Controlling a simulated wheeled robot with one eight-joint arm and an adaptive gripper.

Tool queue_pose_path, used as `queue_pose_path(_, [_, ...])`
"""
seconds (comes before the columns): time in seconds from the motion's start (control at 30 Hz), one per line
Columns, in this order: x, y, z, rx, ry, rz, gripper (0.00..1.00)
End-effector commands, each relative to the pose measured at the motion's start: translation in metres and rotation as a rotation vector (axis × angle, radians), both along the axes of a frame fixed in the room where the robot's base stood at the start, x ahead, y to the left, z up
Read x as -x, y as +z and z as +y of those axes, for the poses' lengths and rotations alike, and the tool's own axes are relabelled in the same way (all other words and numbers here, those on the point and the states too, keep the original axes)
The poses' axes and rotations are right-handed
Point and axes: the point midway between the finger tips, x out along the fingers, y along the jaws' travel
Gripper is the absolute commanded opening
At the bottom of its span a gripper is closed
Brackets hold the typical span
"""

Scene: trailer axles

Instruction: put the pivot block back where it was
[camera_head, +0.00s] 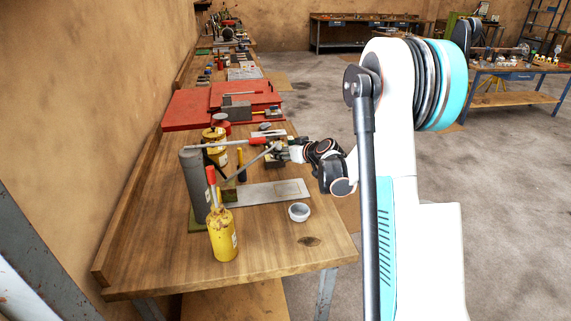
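My gripper (280,152) is at the end of my arm, over the middle of the near workbench, pointing left. It is small in the view and crowded by dark parts. I cannot tell whether its fingers are open or shut, or whether they hold anything. Small dark and metal parts (273,162) lie at or just below the fingertips. I cannot tell for sure which of them is the pivot block. A flat pale grey plate (262,194) lies on the bench nearer to me, with a bare top. A long bar with a red end (262,141) runs beside the gripper.
A grey cylinder (193,185) and a yellow oil can with a red spout (222,236) stand at the left. A small grey cup (299,212) sits near the right edge. Red toolboxes (190,109) stand behind. The bench's (285,250) front is clear.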

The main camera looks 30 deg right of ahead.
Motion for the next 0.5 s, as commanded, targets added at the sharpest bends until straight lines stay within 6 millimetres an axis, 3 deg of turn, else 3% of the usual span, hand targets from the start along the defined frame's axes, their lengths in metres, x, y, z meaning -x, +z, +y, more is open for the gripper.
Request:
queue_pose_path(0.17, [0.000,-0.011,0.000,-0.001,0.000,-0.001,0.00])
queue_pose_path(0.4, [0.000,-0.043,0.000,-0.001,0.000,-0.001,0.00])
queue_pose_path(0.5, [0.000,-0.045,0.000,-0.001,0.000,-0.001,0.00])
